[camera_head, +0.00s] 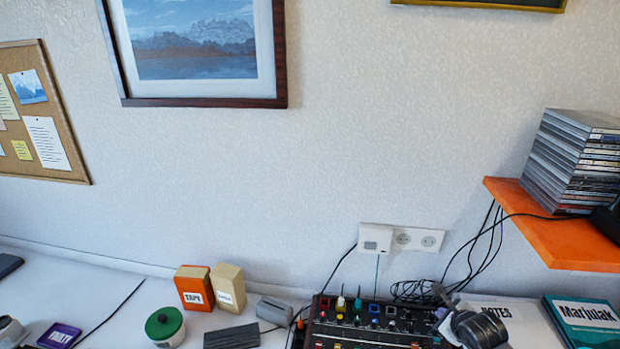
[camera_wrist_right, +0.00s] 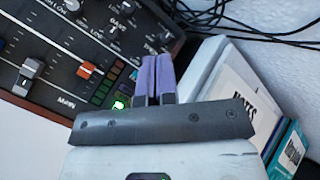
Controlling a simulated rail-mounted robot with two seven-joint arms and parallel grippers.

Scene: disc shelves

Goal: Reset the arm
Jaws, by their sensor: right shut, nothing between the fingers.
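My right gripper (camera_head: 440,294) is in the lower right of the head view, over the right side of the mixer (camera_head: 360,325). In the right wrist view its two purple fingers (camera_wrist_right: 155,68) are together with nothing between them. I cannot make out my left gripper in the head view.
An orange shelf (camera_head: 560,240) with a stack of discs (camera_head: 575,165) juts out at the right. Black cables (camera_head: 470,265) hang below it. A notes pad (camera_head: 495,308) and a teal book (camera_head: 585,322) lie near my right gripper. Small boxes (camera_head: 195,288) stand left of the mixer.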

